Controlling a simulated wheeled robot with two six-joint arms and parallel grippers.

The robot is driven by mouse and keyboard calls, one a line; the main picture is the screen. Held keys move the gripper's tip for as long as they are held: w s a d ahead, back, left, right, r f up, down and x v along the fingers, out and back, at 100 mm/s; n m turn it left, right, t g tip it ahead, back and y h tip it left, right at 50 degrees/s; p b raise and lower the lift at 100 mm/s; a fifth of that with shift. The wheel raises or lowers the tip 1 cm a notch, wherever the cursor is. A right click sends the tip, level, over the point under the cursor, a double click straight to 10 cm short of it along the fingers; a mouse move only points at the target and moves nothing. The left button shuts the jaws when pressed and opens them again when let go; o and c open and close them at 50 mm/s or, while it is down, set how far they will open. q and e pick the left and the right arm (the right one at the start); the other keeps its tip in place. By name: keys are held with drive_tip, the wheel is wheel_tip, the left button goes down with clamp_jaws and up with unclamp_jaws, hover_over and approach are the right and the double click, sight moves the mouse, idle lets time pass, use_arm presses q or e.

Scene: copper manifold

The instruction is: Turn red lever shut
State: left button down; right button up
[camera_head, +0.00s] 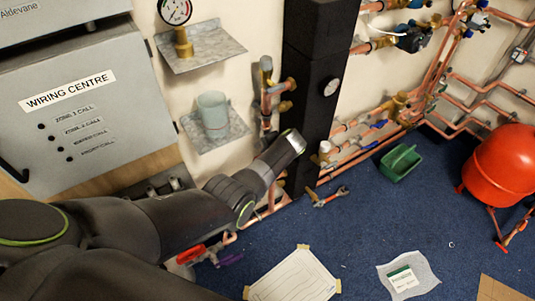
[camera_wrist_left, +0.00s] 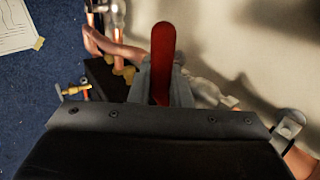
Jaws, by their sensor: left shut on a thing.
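In the left wrist view a red lever (camera_wrist_left: 163,52) stands upright in the picture between the grey fingers of my left gripper (camera_wrist_left: 165,88), which is shut on it. Its lower end is hidden by the fingers and the dark gripper body. In the head view my left arm reaches from the left to the front of the black column, and its fingers are hidden. A red handle (camera_head: 190,253) shows low by the pipes there; I cannot tell if it is the held lever. My right gripper is not in view.
Copper pipes (camera_wrist_left: 98,38) and a pale wall surround the gripper. The black column (camera_head: 318,75) stands beside my arm. A grey wiring box (camera_head: 85,110) and a shelf with a mug (camera_head: 212,110) are on the wall. A green tray (camera_head: 400,162), papers (camera_head: 295,278) and a red vessel (camera_head: 503,165) are on the blue floor.

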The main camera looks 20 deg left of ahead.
use_arm(q)
drive_tip(key=shift+r, duration=0.1)
drive_tip(key=c, duration=1.4)
unclamp_jaws()
drive_tip(key=shift+s+d+r, duration=0.1)
drive_tip(key=shift+d+r, duration=0.15)
drive_tip(key=shift+r, duration=0.15)
drive_tip(key=p+v, duration=0.2)
drive_tip(key=v, duration=1.4)
drive_tip(key=shift+s+d+r, duration=0.1)
drive_tip(key=shift+s+r, duration=0.05)
drive_tip(key=shift+r, duration=0.1)
drive_tip(key=shift+f, duration=0.1)
